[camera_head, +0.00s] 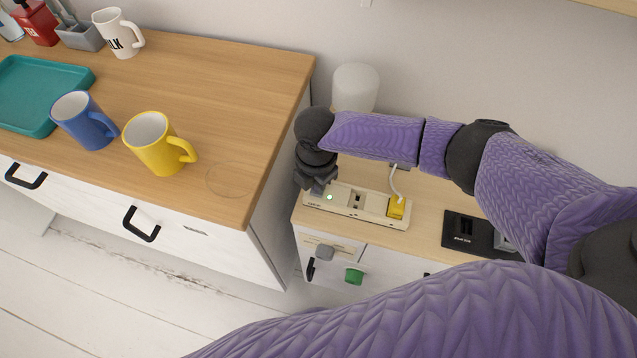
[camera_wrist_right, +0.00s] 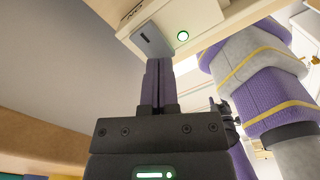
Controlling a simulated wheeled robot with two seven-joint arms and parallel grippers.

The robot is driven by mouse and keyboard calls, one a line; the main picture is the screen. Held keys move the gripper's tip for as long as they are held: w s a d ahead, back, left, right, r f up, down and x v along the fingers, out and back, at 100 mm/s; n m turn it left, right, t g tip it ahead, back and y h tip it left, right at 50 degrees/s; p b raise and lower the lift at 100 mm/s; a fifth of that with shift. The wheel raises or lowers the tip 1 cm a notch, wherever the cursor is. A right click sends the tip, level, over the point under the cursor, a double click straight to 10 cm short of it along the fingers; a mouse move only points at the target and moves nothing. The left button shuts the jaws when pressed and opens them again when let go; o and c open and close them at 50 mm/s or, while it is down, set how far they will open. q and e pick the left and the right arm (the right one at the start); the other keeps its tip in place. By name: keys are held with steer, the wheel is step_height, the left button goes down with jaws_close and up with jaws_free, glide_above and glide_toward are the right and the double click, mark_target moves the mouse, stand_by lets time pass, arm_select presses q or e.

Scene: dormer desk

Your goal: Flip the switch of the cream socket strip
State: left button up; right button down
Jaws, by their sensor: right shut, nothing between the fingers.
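The cream socket strip (camera_head: 362,208) lies on the low desk, with a lit green lamp (camera_head: 330,197) near its left end. The lamp also shows in the wrist view (camera_wrist_right: 183,36). A yellow plug (camera_head: 397,208) with a white cord sits in the strip's right end. My right gripper (camera_head: 318,188) is over the left end, its fingers shut and empty. In the wrist view its fingertips (camera_wrist_right: 156,62) are at the grey switch (camera_wrist_right: 152,40), seemingly touching it. In the head view the gripper hides the switch. My left gripper is not in view.
The taller wooden-topped cabinet (camera_head: 230,75) stands close left of my right gripper, with yellow (camera_head: 157,143) and blue (camera_head: 85,120) mugs on it. A white-shaded lamp (camera_head: 355,87) stands behind. A black box (camera_head: 478,235) lies to the right. Drawer knobs are in front.

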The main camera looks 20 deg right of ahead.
steer(key=shift+f+b, duration=0.35)
steer(key=shift+f, duration=0.25)
stand_by(0.3)
step_height(320, 180, up, 7)
steer(key=p, duration=0.7)
steer(key=shift+r, duration=0.2)
steer(key=shift+f, duration=0.1)
